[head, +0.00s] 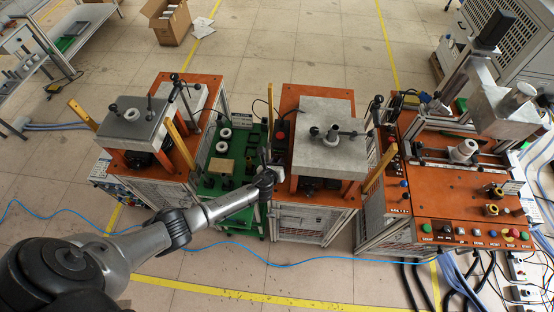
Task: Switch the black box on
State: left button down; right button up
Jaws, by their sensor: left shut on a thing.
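A small black box with a red part on top (281,131) sits on the orange top of the middle machine, left of its grey metal block. I cannot read its switch or tell whether it is on. My left gripper (267,168) is at the right edge of the green rack, just in front of the black box and left of the grey block. It is shut on a small light-grey thing whose shape is mostly hidden by the fingers. My right gripper is not in view.
The green rack (208,186) holds white rings and a tan block. The middle machine's grey block (318,154) stands close right of my gripper. A left machine (134,124) and a right control panel (469,232) flank them. Yellow posts rise nearby. Blue hose crosses the floor.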

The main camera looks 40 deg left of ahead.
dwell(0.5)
pick_arm(q)
jog(key=c, duration=1)
grip_release()
jog(key=p+v, duration=0.1)
jog(key=v, duration=1.2)
jog(key=shift+s+d+r+p, duration=0.1)
jog(key=shift+s+r+p, duration=0.15)
jog(key=shift+r+p, duration=0.1)
